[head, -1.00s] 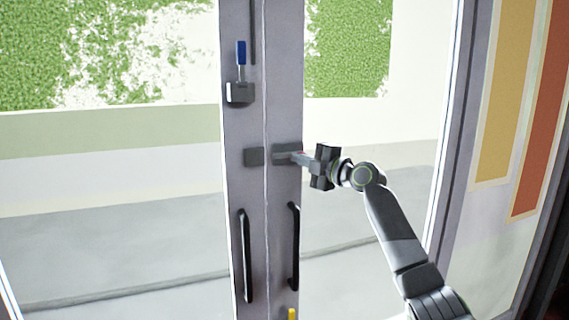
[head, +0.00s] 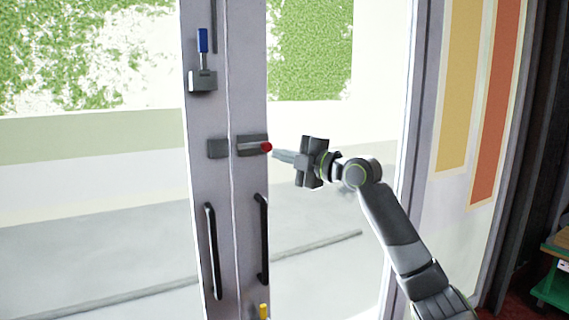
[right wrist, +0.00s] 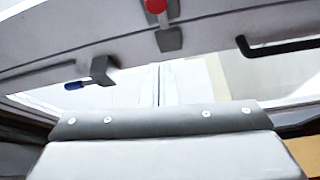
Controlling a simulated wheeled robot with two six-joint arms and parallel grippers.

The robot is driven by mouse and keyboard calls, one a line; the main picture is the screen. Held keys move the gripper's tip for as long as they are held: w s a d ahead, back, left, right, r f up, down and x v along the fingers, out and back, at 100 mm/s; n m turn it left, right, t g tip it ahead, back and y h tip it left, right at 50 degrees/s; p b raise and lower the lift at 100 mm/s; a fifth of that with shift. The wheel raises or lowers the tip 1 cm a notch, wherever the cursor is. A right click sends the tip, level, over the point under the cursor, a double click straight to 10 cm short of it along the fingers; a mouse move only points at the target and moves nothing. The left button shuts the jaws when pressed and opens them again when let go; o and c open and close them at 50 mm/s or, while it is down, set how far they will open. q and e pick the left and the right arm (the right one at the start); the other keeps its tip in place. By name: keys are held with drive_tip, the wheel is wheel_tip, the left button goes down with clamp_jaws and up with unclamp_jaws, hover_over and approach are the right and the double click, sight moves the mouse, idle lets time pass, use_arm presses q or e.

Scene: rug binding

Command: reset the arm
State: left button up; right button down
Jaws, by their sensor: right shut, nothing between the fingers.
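My right gripper (head: 281,156) is shut and empty in the head view. Its fingertips point left at the red knob (head: 266,147) of the grey latch (head: 250,146) on the glass double door, a little apart from it. The latch's keeper block (head: 217,148) sits on the left door frame. In the right wrist view the red knob (right wrist: 156,6) shows at the top, with a grey block below it; the fingers cannot be made out there. My left gripper is not in view.
Two black handles, left (head: 213,250) and right (head: 262,238), stand below the latch. A grey box with a blue lever (head: 203,81) is higher on the left frame. A yellow piece (head: 264,311) is low down. A green stand (head: 552,275) is at far right.

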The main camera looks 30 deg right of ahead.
drive_tip(key=shift+s, duration=0.25)
drive_tip(key=shift+d, duration=0.15)
